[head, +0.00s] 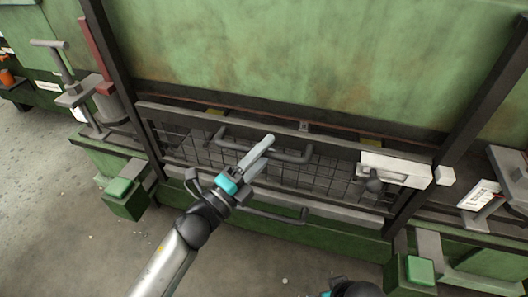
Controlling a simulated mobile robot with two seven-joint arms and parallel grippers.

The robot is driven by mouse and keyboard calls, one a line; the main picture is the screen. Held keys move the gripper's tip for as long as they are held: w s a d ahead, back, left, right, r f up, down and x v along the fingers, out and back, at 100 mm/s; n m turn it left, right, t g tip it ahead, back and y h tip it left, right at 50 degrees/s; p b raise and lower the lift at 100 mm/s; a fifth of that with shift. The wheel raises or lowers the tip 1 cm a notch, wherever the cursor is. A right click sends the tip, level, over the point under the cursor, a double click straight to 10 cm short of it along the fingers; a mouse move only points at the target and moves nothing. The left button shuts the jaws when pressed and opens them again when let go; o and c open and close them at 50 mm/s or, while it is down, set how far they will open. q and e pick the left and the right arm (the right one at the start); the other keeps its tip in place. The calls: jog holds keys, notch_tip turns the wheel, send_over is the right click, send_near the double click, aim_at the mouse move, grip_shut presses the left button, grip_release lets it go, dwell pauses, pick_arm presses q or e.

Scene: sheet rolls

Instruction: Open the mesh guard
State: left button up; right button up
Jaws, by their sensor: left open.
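The mesh guard (327,182) is a dark wire grid in a grey frame, set across the front of the green machine between two dark posts. A grey bar handle (292,158) runs along its upper part. A second grey bar handle (275,216) sits lower, below the mesh. My left gripper (262,147) has teal and grey parts and reaches in from the lower left. Its open fingers lie over the middle of the upper handle in the picture and hide part of it. I cannot tell whether they touch it. Only part of my right wrist shows at the bottom edge.
A white box (396,169) with a dark knob is at the guard's right end. Green button boxes stand at the left (124,199) and right (411,272). A grey stand (78,92) is at the far left. The concrete floor (60,230) in front is clear.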

pick_arm(q)
grip_shut()
dwell(0.3)
dwell(1.1)
